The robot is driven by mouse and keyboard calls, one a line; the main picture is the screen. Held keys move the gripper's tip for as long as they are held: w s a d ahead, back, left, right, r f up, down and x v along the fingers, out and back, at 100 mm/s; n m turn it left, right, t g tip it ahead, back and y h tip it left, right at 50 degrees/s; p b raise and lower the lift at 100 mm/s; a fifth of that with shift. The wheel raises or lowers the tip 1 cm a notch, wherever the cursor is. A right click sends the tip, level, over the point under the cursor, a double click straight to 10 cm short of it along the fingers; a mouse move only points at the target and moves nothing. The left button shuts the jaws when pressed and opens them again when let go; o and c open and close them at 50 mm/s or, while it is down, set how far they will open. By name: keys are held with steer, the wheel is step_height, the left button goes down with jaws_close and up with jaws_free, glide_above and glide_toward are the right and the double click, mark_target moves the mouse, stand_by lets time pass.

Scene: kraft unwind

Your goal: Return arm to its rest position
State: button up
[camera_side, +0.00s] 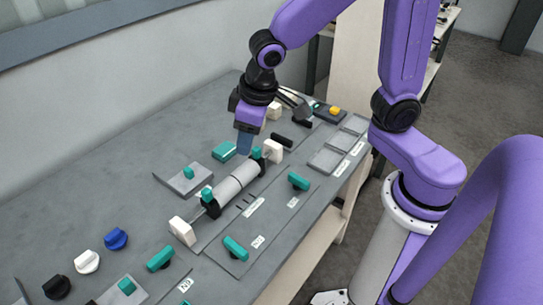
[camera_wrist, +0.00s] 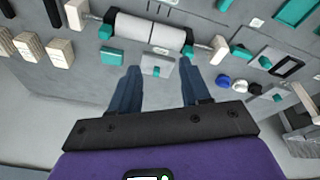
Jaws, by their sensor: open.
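My gripper (camera_wrist: 157,88) is open in the wrist view, its two blue fingers apart with nothing held between them. In the side view my gripper (camera_side: 244,146) points down above the far end of a grey-white roll (camera_side: 238,182). The roll lies on a shaft between cream end blocks, with teal and black clamps at its ends. It also shows in the wrist view (camera_wrist: 150,28), beyond the fingertips. A grey plate with a teal knob (camera_wrist: 157,65) appears between the fingers in the wrist view. I cannot tell the exact height of the fingertips over the bench.
The grey bench (camera_side: 110,185) carries teal knobs, a teal block (camera_side: 224,151), blue (camera_side: 116,238), white (camera_side: 86,261) and black (camera_side: 57,287) knobs, and grey trays (camera_side: 328,160) at the right edge. The bench's back left is clear. A wall runs behind it.

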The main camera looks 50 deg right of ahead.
steer(key=s+d+n+g, duration=0.1)
steer(key=s+d+n, duration=0.1)
steer(key=s, duration=0.4)
steer(key=s+d+n, duration=0.3)
steer(key=s, duration=0.3)
steer(key=s+d+r+n+g, duration=0.1)
steer(key=s+d+n, duration=0.1)
steer(key=s, duration=0.4)
steer(key=shift+s+d+g, duration=0.15)
steer(key=shift+d+g, duration=0.15)
steer(key=shift+d, duration=0.35)
